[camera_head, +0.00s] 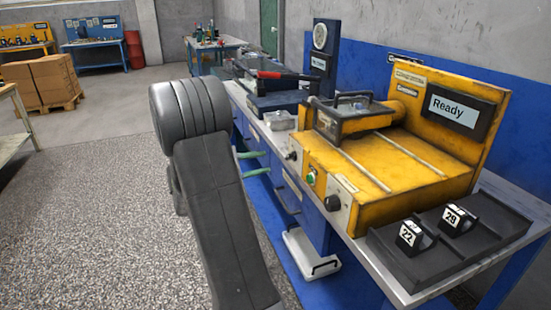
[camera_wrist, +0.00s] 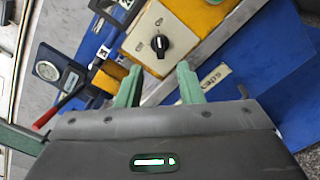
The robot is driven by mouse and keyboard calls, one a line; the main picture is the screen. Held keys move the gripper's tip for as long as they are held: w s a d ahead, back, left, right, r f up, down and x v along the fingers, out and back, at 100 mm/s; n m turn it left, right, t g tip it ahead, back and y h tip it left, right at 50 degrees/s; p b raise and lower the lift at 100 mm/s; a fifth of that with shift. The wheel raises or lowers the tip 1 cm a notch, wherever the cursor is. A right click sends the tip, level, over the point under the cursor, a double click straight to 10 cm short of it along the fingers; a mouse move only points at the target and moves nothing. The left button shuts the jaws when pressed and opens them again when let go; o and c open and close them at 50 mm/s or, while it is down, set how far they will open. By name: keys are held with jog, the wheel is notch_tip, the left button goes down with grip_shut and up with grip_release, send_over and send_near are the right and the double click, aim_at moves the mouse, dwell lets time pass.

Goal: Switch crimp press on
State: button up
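The yellow machine (camera_head: 400,170), likely the crimp press, stands on the bench with a screen (camera_head: 456,111) reading "Ready". Its front has a green button (camera_head: 311,177) on a small panel and a black rotary knob (camera_head: 332,203) on a pale panel. In the wrist view the knob (camera_wrist: 159,45) is beyond the fingertips, on its pale panel (camera_wrist: 152,28). My gripper (camera_head: 253,163) is left of the machine's front. Its two green fingers (camera_wrist: 158,82) are apart with nothing visible between them, and they do not appear to touch the knob.
A dark tray (camera_head: 465,240) with blocks marked 22 and 29 is at the bench's right end. A dark blue gauge stand (camera_head: 322,60) and a red-handled tool (camera_head: 275,76) are farther back. Blue drawers lie below the bench. The floor (camera_head: 90,220) at left is clear.

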aim_at(286, 158)
jog(key=v, duration=0.6)
jog(key=shift+d, duration=0.15)
jog(key=b+x, duration=0.1)
jog(key=x, duration=1.1)
jog(key=shift+w+d, duration=0.15)
jog(key=shift+d, duration=0.25)
jog(key=shift+w+d, duration=0.25)
jog(key=shift+d, duration=0.2)
jog(key=shift+a, duration=0.1)
